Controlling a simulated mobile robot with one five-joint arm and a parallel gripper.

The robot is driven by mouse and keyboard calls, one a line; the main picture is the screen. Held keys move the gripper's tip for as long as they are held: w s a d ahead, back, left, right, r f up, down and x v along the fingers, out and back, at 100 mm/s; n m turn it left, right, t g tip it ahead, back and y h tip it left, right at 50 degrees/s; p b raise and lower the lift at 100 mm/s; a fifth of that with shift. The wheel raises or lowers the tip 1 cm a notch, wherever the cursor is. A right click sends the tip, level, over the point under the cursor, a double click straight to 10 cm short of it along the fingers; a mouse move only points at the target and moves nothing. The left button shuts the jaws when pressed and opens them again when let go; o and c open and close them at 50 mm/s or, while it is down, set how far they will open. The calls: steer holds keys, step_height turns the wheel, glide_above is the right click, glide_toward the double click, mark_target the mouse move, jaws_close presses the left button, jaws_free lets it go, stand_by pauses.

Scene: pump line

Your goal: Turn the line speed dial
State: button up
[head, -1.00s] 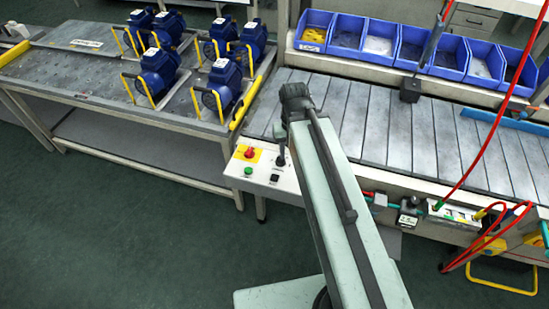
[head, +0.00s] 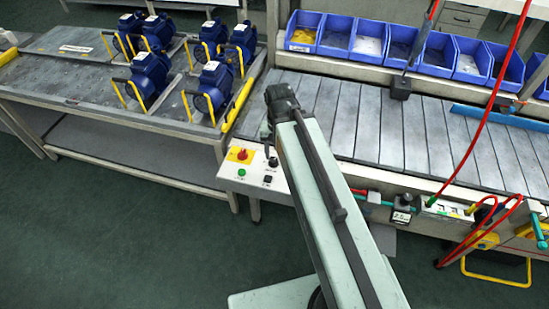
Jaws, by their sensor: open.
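The control panel (head: 227,171) is a pale box at the front left corner of the conveyor. It carries a red stop knob (head: 242,155) on a yellow plate, a green button (head: 242,173), a small black switch (head: 267,179) and a dark dial (head: 273,162) at its right side. The panel has no readable label, and the dial's setting is too small to tell. My pale arm reaches up over the panel's right edge. My gripper (head: 270,146) is a dark shape pointing down just above the dial, mostly hidden by the arm. I cannot tell whether it touches the dial.
A table (head: 100,105) with several blue motors (head: 150,75) stands to the left. The slatted conveyor (head: 370,125) runs to the right, with blue bins (head: 335,40) behind it. A red hose (head: 475,130) hangs at the right. The green floor in front is clear.

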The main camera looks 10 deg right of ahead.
mark_target(274, 160)
steer(key=w+m, duration=0.1)
steer(key=m, duration=0.1)
steer(key=w+m, duration=0.1)
steer(key=m, duration=0.1)
steer(key=w+m, duration=0.1)
steer(key=m, duration=0.1)
steer(key=shift+a+m, duration=0.15)
steer(key=shift+m, duration=0.25)
steer(key=shift+w+m, duration=0.3)
steer(key=shift+w, duration=0.1)
step_height(274, 160, down, 8)
steer(key=b, duration=0.8)
steer(key=shift+a, duration=0.1)
steer(key=shift+r, duration=0.15)
steer(key=shift+c, duration=0.3)
jaws_close()
